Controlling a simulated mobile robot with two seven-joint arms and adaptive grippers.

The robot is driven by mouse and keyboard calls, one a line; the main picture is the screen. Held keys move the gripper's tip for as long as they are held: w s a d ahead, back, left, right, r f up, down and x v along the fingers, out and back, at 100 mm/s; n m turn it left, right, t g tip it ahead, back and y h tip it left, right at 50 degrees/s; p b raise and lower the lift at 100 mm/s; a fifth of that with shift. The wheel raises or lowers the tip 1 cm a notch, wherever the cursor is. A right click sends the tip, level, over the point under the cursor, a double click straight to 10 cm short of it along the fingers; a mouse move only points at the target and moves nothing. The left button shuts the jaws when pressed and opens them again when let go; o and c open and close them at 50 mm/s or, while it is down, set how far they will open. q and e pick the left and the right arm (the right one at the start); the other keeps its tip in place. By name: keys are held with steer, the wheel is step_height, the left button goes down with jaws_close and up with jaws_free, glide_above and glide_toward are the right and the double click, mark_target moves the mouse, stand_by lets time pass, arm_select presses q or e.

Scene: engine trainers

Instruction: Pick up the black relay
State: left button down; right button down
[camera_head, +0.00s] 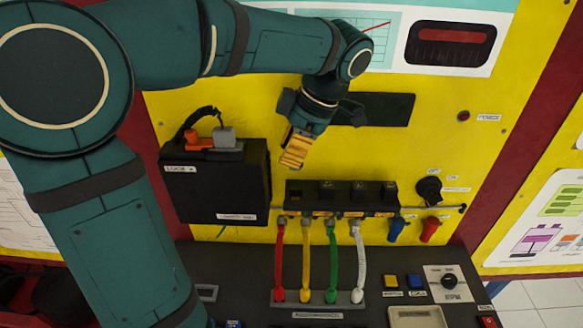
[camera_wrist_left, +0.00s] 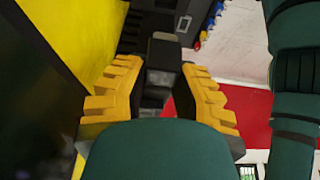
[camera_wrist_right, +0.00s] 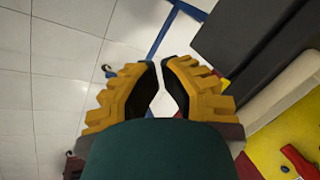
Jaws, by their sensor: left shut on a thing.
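My left gripper (camera_head: 296,150) has yellow ribbed fingers and is raised in front of the yellow panel, above the black relay block. In the left wrist view, the left gripper (camera_wrist_left: 162,95) is shut on a black relay (camera_wrist_left: 163,58), a small dark block between its fingers. In the head view the fingers hide the held relay. The relay block (camera_head: 340,208) has several black relays on it, and its leftmost place looks empty. My right gripper (camera_wrist_right: 158,88) shows only in its own wrist view, with its fingertips almost together and nothing between them, over the floor.
A black box (camera_head: 222,185) with an orange and grey connector sits left of the relay block. Red, yellow, green and white cables run down from the block to the dark console (camera_head: 250,308). A black knob (camera_head: 429,188) is to the right.

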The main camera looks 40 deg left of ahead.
arm_select(q)
step_height(320, 180, up, 19)
steer(key=p, duration=0.5)
steer(key=shift+r, duration=0.2)
